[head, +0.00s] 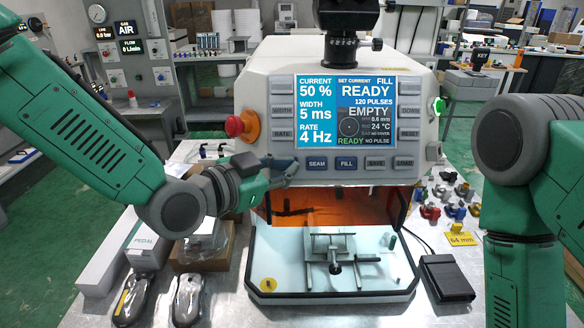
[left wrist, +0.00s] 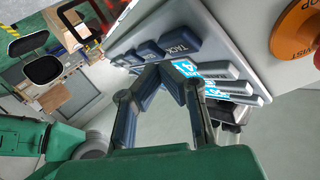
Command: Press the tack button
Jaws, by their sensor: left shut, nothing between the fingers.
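The tack button (left wrist: 180,45) shows in the left wrist view as a dark blue key lettered TACK at the end of a row of similar keys. In the head view its place, left of the SEAM button (head: 317,163), is covered by my left gripper (head: 288,168). The left gripper is shut and empty, its fingertips at the lower left of the panel. In the left wrist view the fingertips (left wrist: 168,70) are close to the tack button; I cannot tell whether they touch it. My right gripper is not in view.
The machine's screen (head: 345,110) reads READY, FILL and NO PULSE. A red stop knob (head: 236,126) juts out left of the panel. Below is an open chamber with a metal fixture (head: 335,250). A black pedal (head: 446,278) lies to its right.

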